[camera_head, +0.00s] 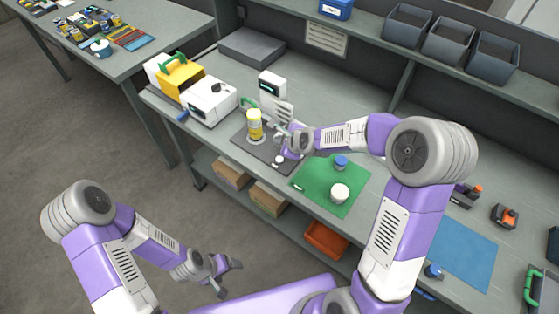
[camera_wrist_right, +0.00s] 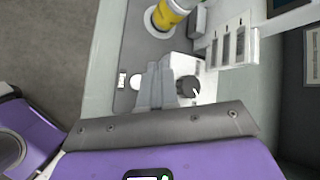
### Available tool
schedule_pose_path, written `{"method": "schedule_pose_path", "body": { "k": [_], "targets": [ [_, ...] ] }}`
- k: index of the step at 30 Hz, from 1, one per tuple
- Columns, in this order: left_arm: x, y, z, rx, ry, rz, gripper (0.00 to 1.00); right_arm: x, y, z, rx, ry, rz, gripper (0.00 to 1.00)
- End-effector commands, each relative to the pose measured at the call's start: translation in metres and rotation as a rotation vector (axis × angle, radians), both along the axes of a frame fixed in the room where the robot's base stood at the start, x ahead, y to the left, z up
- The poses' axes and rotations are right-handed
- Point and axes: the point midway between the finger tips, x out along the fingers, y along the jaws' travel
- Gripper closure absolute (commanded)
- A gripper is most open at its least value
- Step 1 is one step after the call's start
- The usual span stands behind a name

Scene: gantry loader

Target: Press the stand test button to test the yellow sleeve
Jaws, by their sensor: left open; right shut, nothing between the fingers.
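The yellow sleeve (camera_head: 254,126) stands upright on the dark base plate of the test stand, in front of the white column (camera_head: 272,87). Its lower part also shows at the top of the right wrist view (camera_wrist_right: 166,15). My right gripper (camera_head: 282,148) is shut and empty, low over the base plate, to the right of the sleeve. In the right wrist view its fingers (camera_wrist_right: 154,88) lie between a small round white piece (camera_wrist_right: 136,82) and a dark round knob (camera_wrist_right: 187,87). I cannot tell whether they touch either. My left gripper (camera_head: 224,272) is open and empty, away from the bench.
A green mat (camera_head: 312,190) with a white round piece (camera_head: 340,194) and a blue-capped item (camera_head: 341,162) lies right of the stand. White and yellow machines (camera_head: 210,100) stand on its left. A shelf with dark bins (camera_head: 408,25) runs behind.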

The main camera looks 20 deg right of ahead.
Motion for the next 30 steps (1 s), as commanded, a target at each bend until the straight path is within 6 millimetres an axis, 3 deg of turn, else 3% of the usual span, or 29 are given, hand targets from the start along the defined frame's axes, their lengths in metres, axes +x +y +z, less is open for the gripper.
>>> {"method": "schedule_pose_path", "body": {
  "k": [6, 12, 30],
  "targets": [
    [0.000, 0.000, -0.029, 0.000, 0.000, 0.000, 0.23, 0.000, 0.000, -0.038, 0.000, 0.002, 0.001, 1.00],
    [0.000, 0.000, -0.050, 0.000, 0.000, 0.000, 0.23, 0.000, 0.000, -0.061, 0.000, 0.001, 0.000, 1.00],
    [0.000, 0.000, -0.054, 0.000, 0.000, 0.000, 0.23, 0.000, 0.000, -0.065, -0.001, 0.000, 0.001, 1.00]
  ]
}}
